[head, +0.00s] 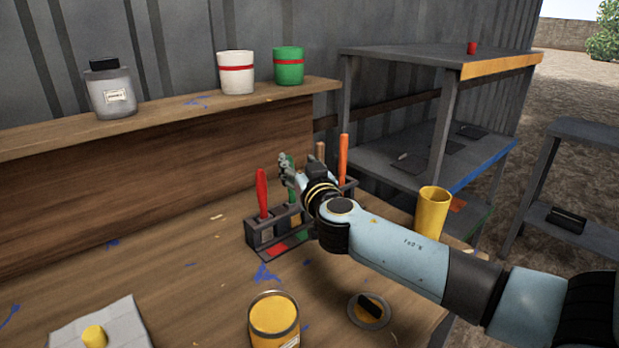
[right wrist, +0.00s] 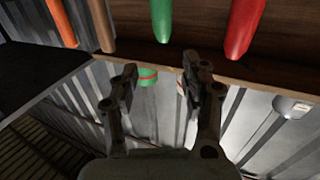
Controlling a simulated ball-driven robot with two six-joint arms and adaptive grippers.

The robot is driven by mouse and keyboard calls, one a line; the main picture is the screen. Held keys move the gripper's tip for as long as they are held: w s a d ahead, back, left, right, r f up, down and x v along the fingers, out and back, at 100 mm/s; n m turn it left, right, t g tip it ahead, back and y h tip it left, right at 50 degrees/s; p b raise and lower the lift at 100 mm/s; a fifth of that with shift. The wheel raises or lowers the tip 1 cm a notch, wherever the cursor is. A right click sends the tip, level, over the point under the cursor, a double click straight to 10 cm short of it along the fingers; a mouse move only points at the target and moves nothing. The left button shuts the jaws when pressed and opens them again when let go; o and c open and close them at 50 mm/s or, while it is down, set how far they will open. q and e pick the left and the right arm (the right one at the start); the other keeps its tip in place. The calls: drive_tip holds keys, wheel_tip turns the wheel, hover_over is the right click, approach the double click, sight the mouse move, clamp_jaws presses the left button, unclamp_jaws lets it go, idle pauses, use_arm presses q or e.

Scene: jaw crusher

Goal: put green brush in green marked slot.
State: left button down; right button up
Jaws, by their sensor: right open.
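A dark brush rack (head: 252,237) stands on the wooden table, with red and green marks on its front. The green mark (head: 298,233) is right of the red one. The green brush (head: 292,192) stands upright in the rack, close to the green mark; its lower end is partly hidden. Its handle shows in the right wrist view (right wrist: 161,20). My right gripper (head: 292,168) is open at the handle's height; in the wrist view its fingertips (right wrist: 158,80) are apart, with the handle beyond them and nothing held. My left gripper is out of view.
A red handle (head: 262,195) stands left of the green one; brown (head: 320,150) and orange (head: 343,158) handles stand right. A wooden ledge (head: 180,103) runs behind.

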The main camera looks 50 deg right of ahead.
drive_tip(key=b+v, duration=0.1)
drive_tip(key=v, duration=0.7)
drive_tip(key=shift+a+f, duration=0.1)
